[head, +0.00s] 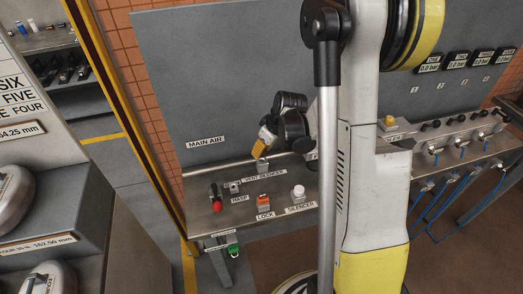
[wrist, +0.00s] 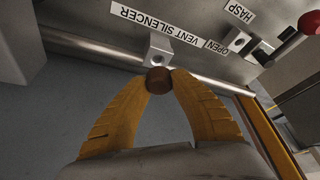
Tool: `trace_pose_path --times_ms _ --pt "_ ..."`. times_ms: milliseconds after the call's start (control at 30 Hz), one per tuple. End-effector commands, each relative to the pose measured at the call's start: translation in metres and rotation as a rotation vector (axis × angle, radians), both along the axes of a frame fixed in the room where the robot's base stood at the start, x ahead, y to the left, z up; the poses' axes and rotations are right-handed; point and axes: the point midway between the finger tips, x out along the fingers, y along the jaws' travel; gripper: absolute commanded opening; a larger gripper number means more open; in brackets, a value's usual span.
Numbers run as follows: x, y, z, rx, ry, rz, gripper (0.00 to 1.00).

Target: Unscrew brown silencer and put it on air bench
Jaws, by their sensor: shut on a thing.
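The brown silencer (wrist: 158,80) is a small dark brown cylinder in the wrist view. It sits right at the grey metal block (wrist: 159,48) beside the VENT SILENCER label (wrist: 160,27). I cannot tell whether it is still threaded into the block. My gripper (wrist: 159,82) has its two yellow fingers shut on the silencer from both sides. In the head view my gripper (head: 263,150) points down over the back of the air bench (head: 242,216), and the silencer is too small to make out there.
On the bench are a red knob (head: 216,204), an orange lock (head: 263,202) and a white knob (head: 298,191) near the SILENCER label (head: 301,208). A pipe (wrist: 95,50) runs along the back. Gauges (head: 457,61) and blue hoses (head: 425,206) are at the right.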

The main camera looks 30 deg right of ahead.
Motion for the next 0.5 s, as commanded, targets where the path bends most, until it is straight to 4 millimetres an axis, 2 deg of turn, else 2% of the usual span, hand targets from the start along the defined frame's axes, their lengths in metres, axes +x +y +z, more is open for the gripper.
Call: trace_pose_path --times_ms 267,500 --pt "0.0 0.0 0.002 0.0 0.0 0.0 0.0" --pt "0.0 0.0 0.014 0.0 0.0 0.0 0.0"
